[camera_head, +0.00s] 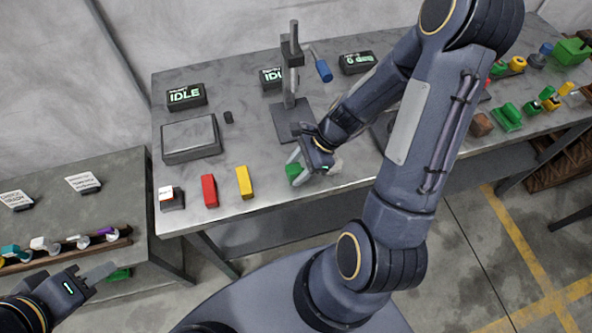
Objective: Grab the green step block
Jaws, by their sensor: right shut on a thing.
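The green step block (293,172) is near the front edge of the metal table, under the fingers of my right gripper (303,168). The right gripper is shut on it, and the fingers and hand hide part of the block. I cannot tell whether the block still touches the table. My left gripper (103,272) is at the lower left, near the front of the side bench and away from the block; its jaw gap is not clear.
A red block (209,191) and a yellow block (244,182) stand left of the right gripper. A press stand (290,85) rises behind it. A grey scale-like box (190,139) and an IDLE display (186,96) are at the left. Several green parts (508,117) lie far right.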

